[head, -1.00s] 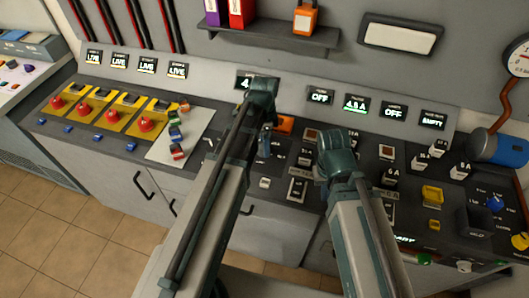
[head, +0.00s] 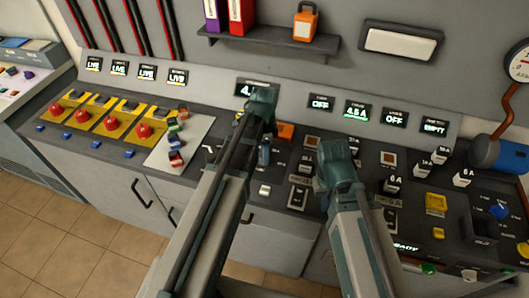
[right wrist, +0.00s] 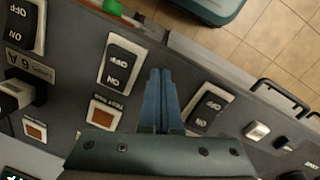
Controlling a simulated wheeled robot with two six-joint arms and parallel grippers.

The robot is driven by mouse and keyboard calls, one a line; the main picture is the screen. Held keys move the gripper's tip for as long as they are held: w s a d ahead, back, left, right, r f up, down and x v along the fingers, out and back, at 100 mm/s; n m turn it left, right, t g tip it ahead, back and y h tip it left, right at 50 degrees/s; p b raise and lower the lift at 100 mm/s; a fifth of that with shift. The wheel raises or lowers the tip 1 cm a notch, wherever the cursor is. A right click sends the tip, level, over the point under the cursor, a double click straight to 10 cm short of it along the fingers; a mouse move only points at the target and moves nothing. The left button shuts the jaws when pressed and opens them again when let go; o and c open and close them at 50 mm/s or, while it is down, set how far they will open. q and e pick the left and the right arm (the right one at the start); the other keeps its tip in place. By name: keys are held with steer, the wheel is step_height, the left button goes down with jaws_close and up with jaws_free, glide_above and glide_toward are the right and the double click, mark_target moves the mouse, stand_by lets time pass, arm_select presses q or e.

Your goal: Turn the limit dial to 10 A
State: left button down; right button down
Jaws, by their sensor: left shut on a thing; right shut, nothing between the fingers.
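My left gripper (head: 265,151) is over the console's middle, fingers down in front of a lit display (head: 245,89) that reads "4." before my arm covers the rest. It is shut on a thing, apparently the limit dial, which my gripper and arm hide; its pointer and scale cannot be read. My right gripper (right wrist: 160,95) is shut and empty above the panel, between two ON/OFF rocker switches, one on the left (right wrist: 122,66) and one on the right (right wrist: 208,107).
Red emergency buttons on yellow plates (head: 110,124) line the console's left. Black-and-white plugs marked 6 A and 14 A (head: 393,184), a yellow block (head: 436,201) and a blue knob (head: 498,210) are on the right. A shelf (head: 268,36) hangs above. Tiled floor is free in front.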

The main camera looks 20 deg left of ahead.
arm_select(q)
steer(key=shift+n, duration=0.3)
steer(key=n, duration=0.5)
steer(key=shift+n, duration=0.4)
steer(key=n, duration=0.6)
steer(key=shift+a, duration=0.1)
steer(key=n, duration=0.5)
steer(key=shift+n+t, duration=0.3)
steer(key=n, duration=0.5)
steer(key=shift+n, duration=0.4)
steer(key=shift+c, duration=1.5)
jaws_free()
steer(key=shift+a, duration=0.1)
